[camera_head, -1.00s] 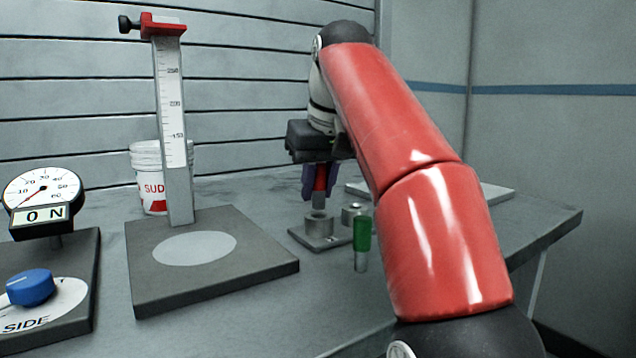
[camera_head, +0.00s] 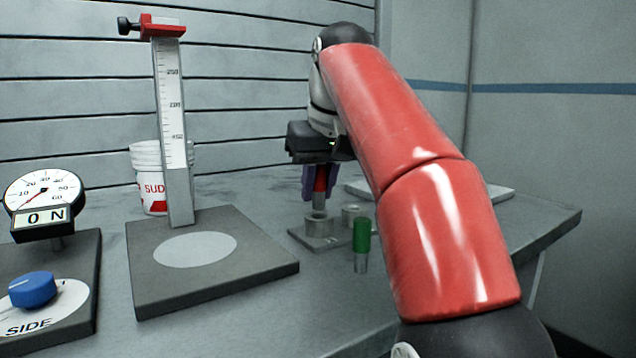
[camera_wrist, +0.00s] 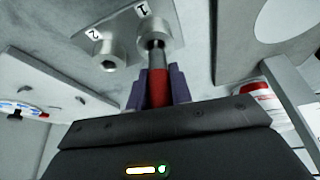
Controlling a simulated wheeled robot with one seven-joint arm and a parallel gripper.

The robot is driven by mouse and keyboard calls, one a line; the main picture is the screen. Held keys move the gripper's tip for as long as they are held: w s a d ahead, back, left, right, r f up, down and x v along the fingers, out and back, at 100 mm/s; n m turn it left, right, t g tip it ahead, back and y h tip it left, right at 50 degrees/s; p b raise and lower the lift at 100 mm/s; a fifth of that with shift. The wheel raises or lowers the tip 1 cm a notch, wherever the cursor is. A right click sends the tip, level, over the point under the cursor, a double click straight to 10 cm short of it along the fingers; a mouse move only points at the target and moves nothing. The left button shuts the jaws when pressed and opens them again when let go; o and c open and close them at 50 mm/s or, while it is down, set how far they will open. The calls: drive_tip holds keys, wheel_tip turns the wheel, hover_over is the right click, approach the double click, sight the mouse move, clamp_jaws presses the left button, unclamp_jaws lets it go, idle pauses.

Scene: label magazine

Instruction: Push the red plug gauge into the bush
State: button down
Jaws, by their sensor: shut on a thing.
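The red plug gauge (camera_head: 320,181) has a red handle and a grey metal pin pointing down. My gripper (camera_head: 319,185) is shut on its red handle, with a purple finger on each side. The metal bush (camera_head: 319,225) directly below stands on a small grey plate. In the wrist view the red handle (camera_wrist: 159,88) sits between the fingers, and the pin's tip meets the mouth of the bush (camera_wrist: 154,30) marked 1. I cannot tell how deep the tip is. A second bush (camera_wrist: 107,56), marked 2, is beside it.
A green-handled plug gauge (camera_head: 361,240) stands upright in front of the bush plate (camera_head: 318,243). To the left are a height stand with a dark base (camera_head: 270,262), a white bucket (camera_head: 148,185) and a dial gauge (camera_head: 42,195).

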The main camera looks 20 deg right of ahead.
sight(322, 174)
drive_tip(key=shift+f+b, duration=0.9)
drive_tip(key=shift+f, duration=0.2)
drive_tip(key=c, duration=1.2)
unclamp_jaws()
drive_tip(key=shift+o, duration=0.2)
drive_tip(key=p+v, duration=0.3)
drive_tip(key=v, duration=0.4)
drive_tip(key=shift+p, duration=0.3)
drive_tip(key=shift+s+r, duration=0.2)
drive_tip(key=shift+r, duration=0.2)
drive_tip(key=shift+s, duration=0.1)
